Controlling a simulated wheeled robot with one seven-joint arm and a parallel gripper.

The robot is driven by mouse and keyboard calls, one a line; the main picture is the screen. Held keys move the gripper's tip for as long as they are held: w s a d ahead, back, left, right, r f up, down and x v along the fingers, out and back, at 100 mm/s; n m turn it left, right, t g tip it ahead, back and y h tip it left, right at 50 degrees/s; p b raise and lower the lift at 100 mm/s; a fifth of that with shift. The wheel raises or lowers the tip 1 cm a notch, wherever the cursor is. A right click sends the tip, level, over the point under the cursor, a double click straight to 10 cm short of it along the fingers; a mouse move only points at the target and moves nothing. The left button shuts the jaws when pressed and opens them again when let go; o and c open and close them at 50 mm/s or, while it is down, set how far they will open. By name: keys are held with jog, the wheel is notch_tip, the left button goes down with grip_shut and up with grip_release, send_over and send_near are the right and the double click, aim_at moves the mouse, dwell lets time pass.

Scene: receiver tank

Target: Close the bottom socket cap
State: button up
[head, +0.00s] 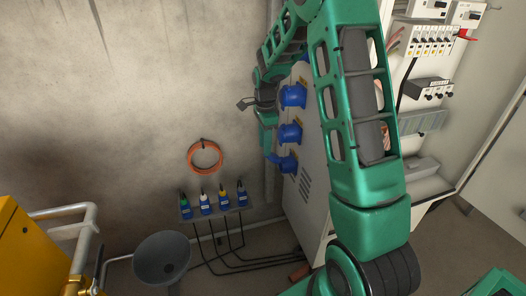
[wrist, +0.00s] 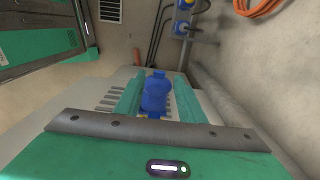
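Three blue sockets sit in a column on the side of the grey cabinet: the top socket (head: 293,95), the middle socket (head: 290,133) and the bottom socket (head: 284,162). The bottom socket's cap (head: 273,158) sticks out to the left and looks open. My gripper (head: 247,104) is left of the top socket, above the bottom one, partly hidden by my arm. In the wrist view my gripper (wrist: 157,100) has its fingers apart. A blue socket part (wrist: 155,92) shows between them; I cannot tell which socket, or whether they touch it.
The grey cabinet (head: 312,150) has vent slits beside the sockets. A rack with several blue plugs (head: 205,205) and an orange hose coil (head: 205,156) are on the wall. A grey funnel (head: 162,257) and yellow equipment (head: 25,250) stand at the lower left.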

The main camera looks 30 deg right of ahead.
aim_at(272, 156)
jog(key=shift+f, duration=1.45)
grip_shut()
